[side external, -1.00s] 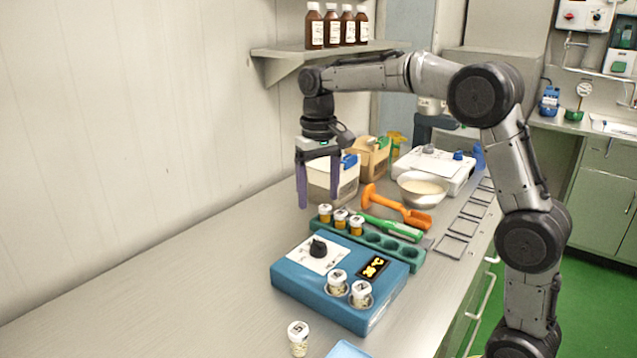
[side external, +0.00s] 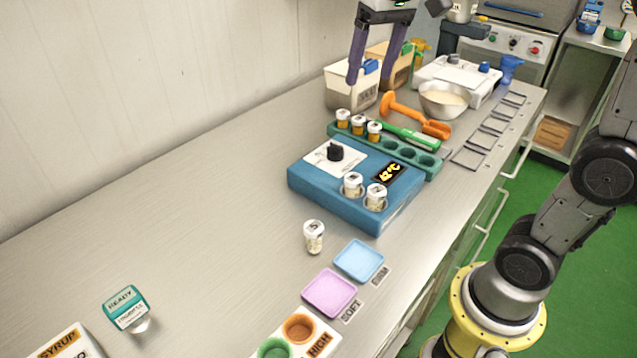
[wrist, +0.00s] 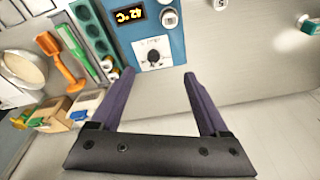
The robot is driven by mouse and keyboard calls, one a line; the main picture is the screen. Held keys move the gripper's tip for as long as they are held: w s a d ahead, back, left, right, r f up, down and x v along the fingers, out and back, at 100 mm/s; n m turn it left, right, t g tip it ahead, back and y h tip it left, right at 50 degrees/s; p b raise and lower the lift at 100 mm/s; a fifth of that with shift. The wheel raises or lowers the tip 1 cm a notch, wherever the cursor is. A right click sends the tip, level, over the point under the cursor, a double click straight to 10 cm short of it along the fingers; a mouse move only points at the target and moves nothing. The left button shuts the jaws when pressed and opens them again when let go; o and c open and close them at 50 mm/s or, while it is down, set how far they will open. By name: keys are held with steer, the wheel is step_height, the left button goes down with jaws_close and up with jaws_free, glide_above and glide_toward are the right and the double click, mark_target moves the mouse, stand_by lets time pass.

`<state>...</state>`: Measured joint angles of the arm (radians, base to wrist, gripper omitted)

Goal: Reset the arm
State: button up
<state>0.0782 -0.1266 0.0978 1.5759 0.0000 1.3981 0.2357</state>
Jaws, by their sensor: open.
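My gripper (side external: 374,72) is open, with two purple fingers pointing down at the top of the side view; nothing is between them. It hangs above the back of the bench, near the tubs by the wall. In the wrist view my gripper (wrist: 159,75) also shows empty, with the blue heater block (wrist: 150,38) beyond its fingertips. In the side view the blue block (side external: 330,190) has a black knob, a lit display and two capped vials in it. Most of my upper arm is outside the side view.
A green rack (side external: 405,154) holds several vials. An orange scoop (side external: 400,112), a metal bowl (side external: 443,102) and tubs (side external: 345,92) stand behind. A lone vial (side external: 314,238) stands in front, near blue (side external: 360,260) and pink (side external: 331,292) trays. The left bench is mostly clear.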

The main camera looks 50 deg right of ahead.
steer(key=s+a+f+n+t, duration=0.2)
steer(key=s+f, duration=0.2)
steer(key=s, duration=0.9)
steer(key=s+f+n+t, duration=0.1)
steer(key=s+f, duration=0.2)
steer(key=f, duration=0.4)
steer(key=shift+s+a+f+n, duration=0.3)
steer(key=shift+s+f, duration=0.05)
steer(key=shift+s, duration=0.05)
